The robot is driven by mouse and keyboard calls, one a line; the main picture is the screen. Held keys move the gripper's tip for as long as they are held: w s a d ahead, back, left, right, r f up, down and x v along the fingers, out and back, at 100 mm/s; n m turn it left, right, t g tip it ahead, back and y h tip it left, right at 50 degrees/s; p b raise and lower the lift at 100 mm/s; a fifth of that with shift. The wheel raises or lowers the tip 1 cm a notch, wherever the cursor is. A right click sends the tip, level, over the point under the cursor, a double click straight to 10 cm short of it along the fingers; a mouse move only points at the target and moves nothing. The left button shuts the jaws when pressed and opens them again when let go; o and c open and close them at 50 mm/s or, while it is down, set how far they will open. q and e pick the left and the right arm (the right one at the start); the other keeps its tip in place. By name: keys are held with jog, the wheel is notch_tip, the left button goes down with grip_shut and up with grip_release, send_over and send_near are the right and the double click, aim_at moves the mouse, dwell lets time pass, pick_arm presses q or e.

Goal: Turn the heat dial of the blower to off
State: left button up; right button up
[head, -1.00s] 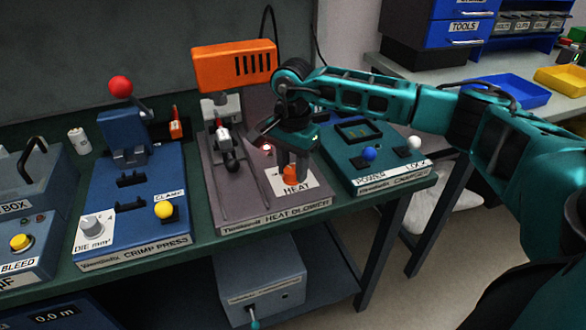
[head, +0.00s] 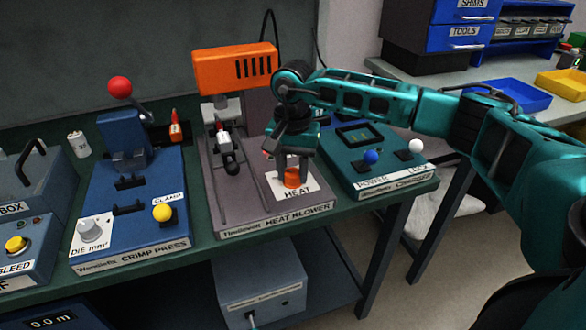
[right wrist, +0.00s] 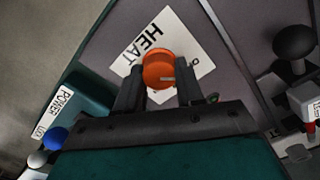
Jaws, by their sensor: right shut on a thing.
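The heat blower (head: 262,214) stands on the green bench, with an orange housing (head: 235,68) at its top. Its orange heat dial (head: 291,178) sits on a white plate marked HEAT near the front right of its base. In the right wrist view the dial (right wrist: 158,70) lies between my fingers, and a light mark shows on its face. My right gripper (head: 291,172) points down over the dial and is shut on it. In the right wrist view my right gripper (right wrist: 158,88) hides part of the plate's lettering. My left gripper is not in view.
The crimp press (head: 130,205) stands to the left of the blower. A teal unit (head: 375,170) with a blue and a white knob stands close on the right. A black-knobbed lever (head: 231,165) rises left of the dial. The bench front edge is near.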

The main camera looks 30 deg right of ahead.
aim_at(293, 171)
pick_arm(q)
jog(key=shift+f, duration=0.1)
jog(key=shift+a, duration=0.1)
pick_arm(e)
jog(key=o, duration=1)
jog(key=shift+o, duration=0.2)
pick_arm(q)
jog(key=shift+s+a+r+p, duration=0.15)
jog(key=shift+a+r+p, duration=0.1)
jog(key=shift+p, duration=0.35)
pick_arm(e)
notch_tip(293, 171, up, 13)
jog(key=shift+f, duration=0.1)
